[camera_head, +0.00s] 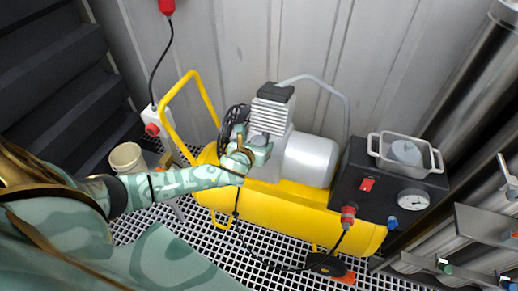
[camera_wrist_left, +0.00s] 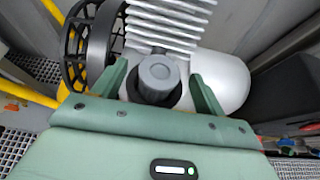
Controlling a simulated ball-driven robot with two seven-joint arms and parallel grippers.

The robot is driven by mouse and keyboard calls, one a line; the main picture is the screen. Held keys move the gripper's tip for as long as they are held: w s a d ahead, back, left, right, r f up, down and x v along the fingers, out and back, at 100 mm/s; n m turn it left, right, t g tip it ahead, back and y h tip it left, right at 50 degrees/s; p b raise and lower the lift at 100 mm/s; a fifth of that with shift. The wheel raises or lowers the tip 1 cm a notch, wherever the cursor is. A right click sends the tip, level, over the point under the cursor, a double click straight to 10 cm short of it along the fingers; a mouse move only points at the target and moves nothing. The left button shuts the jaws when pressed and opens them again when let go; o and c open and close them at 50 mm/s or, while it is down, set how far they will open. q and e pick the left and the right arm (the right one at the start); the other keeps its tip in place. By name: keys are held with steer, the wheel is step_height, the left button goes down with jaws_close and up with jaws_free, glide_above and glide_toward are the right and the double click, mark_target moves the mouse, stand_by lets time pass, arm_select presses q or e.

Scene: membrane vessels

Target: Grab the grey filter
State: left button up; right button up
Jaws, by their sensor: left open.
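In the left wrist view a round grey filter (camera_wrist_left: 158,75) with a ribbed cap sits on the front of the compressor, below its white cooling fins. My left gripper (camera_wrist_left: 160,88) is open, with one green finger on each side of the filter and gaps between. In the head view my left gripper (camera_head: 252,148) is in front of the compressor (camera_head: 272,110) and hides the filter there. My right gripper is not in view.
The compressor stands on a yellow tank (camera_head: 290,210) with a yellow handle (camera_head: 172,95) at its left. A black fan guard (camera_wrist_left: 75,55) is close to the left finger. A white motor housing (camera_head: 310,160) and black control box (camera_head: 350,175) are to the right.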

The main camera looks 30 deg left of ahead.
arm_select(q)
steer(key=shift+w+a+f, duration=0.15)
steer(key=shift+w+f, duration=0.1)
steer(key=shift+w, duration=0.25)
steer(key=shift+s+r, duration=0.1)
steer(key=shift+c, duration=0.5)
steer(key=c, duration=1)
steer(key=shift+o, duration=0.2)
steer(key=shift+r, duration=0.1)
